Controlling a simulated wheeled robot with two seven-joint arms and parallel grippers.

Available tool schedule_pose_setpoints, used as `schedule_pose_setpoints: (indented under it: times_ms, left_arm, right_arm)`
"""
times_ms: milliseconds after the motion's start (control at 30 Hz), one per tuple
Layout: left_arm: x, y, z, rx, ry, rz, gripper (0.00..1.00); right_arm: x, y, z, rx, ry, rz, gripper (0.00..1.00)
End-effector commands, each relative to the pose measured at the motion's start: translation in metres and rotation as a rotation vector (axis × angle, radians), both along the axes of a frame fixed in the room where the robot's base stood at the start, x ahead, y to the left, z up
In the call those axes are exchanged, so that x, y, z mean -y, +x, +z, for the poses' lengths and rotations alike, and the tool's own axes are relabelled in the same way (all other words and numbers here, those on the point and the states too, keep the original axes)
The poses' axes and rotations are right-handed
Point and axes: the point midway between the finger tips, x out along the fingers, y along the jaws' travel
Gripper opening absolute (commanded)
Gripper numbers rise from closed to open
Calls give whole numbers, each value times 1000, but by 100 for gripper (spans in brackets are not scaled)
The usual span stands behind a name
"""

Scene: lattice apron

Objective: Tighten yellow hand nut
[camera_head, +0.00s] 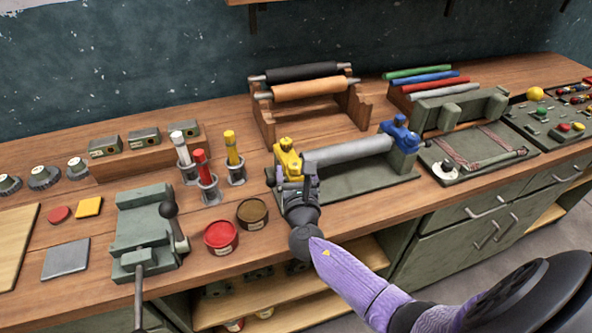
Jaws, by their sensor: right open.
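The yellow hand nut (286,145) sits on top of a yellow end block (287,164) at the left end of a grey roller (348,151). A blue hand nut (400,121) tops the blue block at the roller's right end. My right gripper (305,172) is open, just right of and slightly below the yellow nut, in front of the yellow block's right side. Whether the fingers touch the nut or block cannot be told. My left gripper is not in view.
Left of the roller stand are red, yellow and white cylinders in holders, open red (221,236) and brown (252,213) tins, and a green vise (148,234). Behind stands a wooden rack (361,104) with black and orange rollers. A tray (479,154) lies right.

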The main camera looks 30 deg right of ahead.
Motion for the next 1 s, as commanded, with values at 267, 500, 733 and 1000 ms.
schedule_pose_setpoints:
  times_ms: [267,500,733,1000]
  left_arm:
    - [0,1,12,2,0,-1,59]
    - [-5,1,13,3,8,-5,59]
    - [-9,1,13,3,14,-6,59]
    - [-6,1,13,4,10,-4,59]
  right_arm:
    - [-28,-57,1,-4,1,2,86]
    - [-42,-84,0,0,1,-1,86]
    - [-42,-84,0,0,1,-1,86]
    - [-34,-96,-2,53,224,-85,86]
